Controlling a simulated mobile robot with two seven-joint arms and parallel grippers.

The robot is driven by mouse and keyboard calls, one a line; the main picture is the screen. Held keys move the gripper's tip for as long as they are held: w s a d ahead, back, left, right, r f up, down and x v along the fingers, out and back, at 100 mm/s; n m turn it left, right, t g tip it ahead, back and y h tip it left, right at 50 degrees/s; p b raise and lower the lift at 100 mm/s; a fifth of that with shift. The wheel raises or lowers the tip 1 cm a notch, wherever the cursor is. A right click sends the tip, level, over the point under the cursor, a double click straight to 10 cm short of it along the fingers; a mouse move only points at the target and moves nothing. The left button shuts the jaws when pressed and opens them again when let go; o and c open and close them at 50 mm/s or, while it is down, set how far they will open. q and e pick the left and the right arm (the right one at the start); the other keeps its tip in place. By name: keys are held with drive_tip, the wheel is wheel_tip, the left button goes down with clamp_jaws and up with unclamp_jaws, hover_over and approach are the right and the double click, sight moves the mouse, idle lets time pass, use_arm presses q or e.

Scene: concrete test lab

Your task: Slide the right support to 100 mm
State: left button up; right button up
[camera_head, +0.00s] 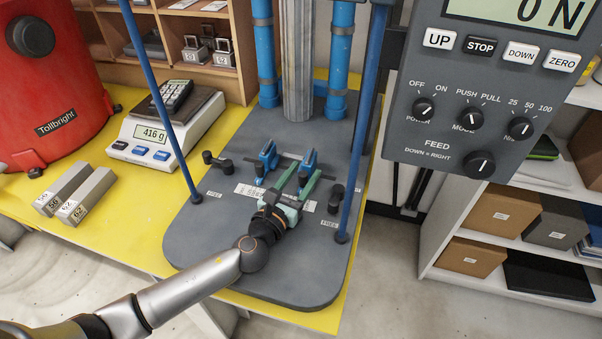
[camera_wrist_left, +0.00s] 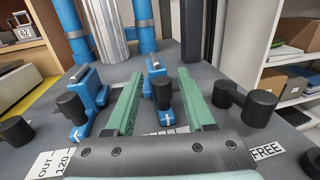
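The right support (camera_head: 308,162) is a small upright blue block with a black knob, standing on the machine's grey base plate (camera_head: 215,235). The left support (camera_head: 267,158) is a similar blue block to its left. My left gripper (camera_head: 307,170) has green fingers and is open. In the left wrist view the right support (camera_wrist_left: 153,68) and its black knob (camera_wrist_left: 162,94) lie between the fingers (camera_wrist_left: 160,74), with gaps on both sides. A white scale strip (camera_head: 250,190) is partly hidden behind my gripper. My right gripper is not in view.
Blue rods (camera_head: 360,120) stand at both sides of the base. Black knobbed levers flank the supports, left (camera_head: 217,162) and right (camera_head: 336,198), near a FREE label (camera_wrist_left: 267,151). A control panel (camera_head: 480,90) hangs at the right. A weighing scale (camera_head: 165,128) stands left.

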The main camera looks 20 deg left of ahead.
use_arm(q)
drive_tip(key=shift+s+a, duration=0.2)
drive_tip(key=shift+s, duration=0.3)
drive_tip(key=s, duration=0.3)
drive_tip(key=s+a+b, duration=0.1)
drive_tip(key=s, duration=0.3)
drive_tip(key=s+a, duration=0.1)
drive_tip(key=s, duration=0.3)
drive_tip(key=shift+s, duration=0.1)
drive_tip(key=shift+a+r, duration=0.1)
drive_tip(key=shift+r, duration=0.05)
